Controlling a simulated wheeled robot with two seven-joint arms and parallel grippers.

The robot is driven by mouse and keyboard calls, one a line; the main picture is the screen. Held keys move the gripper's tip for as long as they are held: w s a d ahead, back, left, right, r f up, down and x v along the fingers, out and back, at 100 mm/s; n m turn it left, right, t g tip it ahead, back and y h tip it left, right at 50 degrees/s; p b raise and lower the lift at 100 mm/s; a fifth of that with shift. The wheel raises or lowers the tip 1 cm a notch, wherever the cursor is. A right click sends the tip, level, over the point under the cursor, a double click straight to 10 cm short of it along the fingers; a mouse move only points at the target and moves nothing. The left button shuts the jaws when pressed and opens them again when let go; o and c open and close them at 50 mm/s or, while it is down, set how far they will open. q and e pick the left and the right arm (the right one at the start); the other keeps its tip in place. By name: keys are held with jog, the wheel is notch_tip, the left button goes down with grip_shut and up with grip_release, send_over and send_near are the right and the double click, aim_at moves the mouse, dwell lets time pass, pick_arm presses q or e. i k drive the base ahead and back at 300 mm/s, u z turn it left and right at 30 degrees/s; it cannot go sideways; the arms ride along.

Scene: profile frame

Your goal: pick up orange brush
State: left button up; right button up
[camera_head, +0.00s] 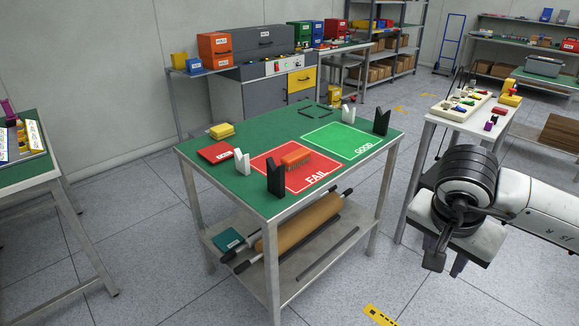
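An orange brush (295,157) with bristles on its lower side lies on the red FAIL area (268,158) of the green-topped table (228,188). My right arm comes in from the right, and its gripper (447,262) hangs over the floor to the right of the table, well apart from the brush. Its fingers point down and are partly hidden by the gripper's body, so I cannot tell how far apart they are. My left gripper is not in view.
Black and white upright notched holders stand around the FAIL area and the green GOOD area (343,139). A red item (214,152) and yellow blocks (221,130) lie at the table's left. A brown roll (300,224) is on the lower shelf. A side table (470,128) stands at right.

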aim_at(295, 158)
jog(key=u, duration=0.65)
jog(key=i, duration=0.65)
jog(key=u, duration=0.6)
jog(key=i, duration=0.8)
jog(key=z, duration=0.7)
jog(key=i, duration=0.4)
jog(key=z, duration=0.45)
